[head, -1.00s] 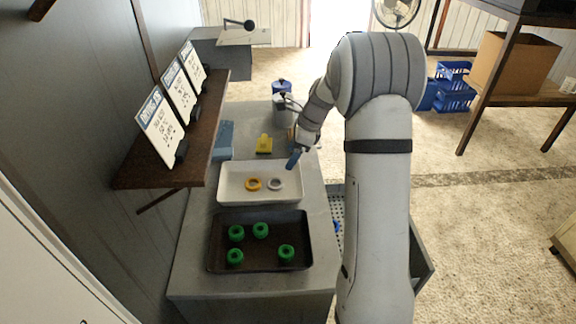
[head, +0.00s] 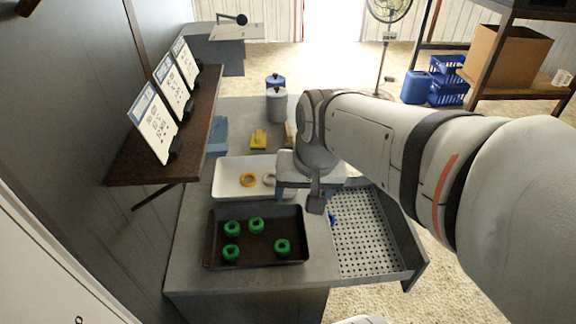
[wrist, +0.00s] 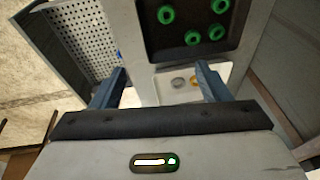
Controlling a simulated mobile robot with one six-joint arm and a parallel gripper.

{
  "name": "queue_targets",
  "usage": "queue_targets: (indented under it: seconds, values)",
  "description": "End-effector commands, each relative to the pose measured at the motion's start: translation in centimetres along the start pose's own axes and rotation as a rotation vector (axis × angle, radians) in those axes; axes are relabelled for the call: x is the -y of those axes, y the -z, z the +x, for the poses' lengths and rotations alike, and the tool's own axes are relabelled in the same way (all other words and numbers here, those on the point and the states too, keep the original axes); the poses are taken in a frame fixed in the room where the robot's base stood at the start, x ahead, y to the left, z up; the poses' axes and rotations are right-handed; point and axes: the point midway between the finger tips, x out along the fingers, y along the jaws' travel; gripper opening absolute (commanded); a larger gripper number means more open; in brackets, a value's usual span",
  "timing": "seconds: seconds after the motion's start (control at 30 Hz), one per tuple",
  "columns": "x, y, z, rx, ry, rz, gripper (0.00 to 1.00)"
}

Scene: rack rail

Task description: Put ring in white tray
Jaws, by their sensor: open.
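The white tray (head: 225,181) lies on the grey bench, with an orange ring (head: 249,180) and a pale grey ring (head: 268,179) in it. Several green rings (head: 256,225) lie in the black tray (head: 222,211) in front of it. A small blue object (head: 332,220), perhaps a ring, is in the open perforated drawer (head: 367,232); it is partly hidden. My gripper (head: 298,196) is above the bench's right side, covering the white tray's right end. In the wrist view my gripper (wrist: 158,84) is open with nothing between its fingers; the blue object (wrist: 119,55) shows near the left finger.
A shelf (head: 190,115) with several signs juts from the left wall. A yellow object (head: 258,140), a blue block (head: 217,136) and a grey canister (head: 277,105) stand farther back. The drawer sticks out on the bench's right. Open floor lies beyond it.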

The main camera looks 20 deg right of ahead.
Motion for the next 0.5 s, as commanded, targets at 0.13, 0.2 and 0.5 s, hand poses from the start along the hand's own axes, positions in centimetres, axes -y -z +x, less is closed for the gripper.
queue_targets:
  seconds: [0.13,0.2,0.5]
  values:
    - [-0.8,-2.9,-0.3,-0.035,-0.024,-0.178,0.70]
    - [-1.0,-3.5,-0.3,-0.042,-0.032,-0.227,0.70]
    - [-1.1,-4.0,-0.3,-0.045,-0.039,-0.264,0.70]
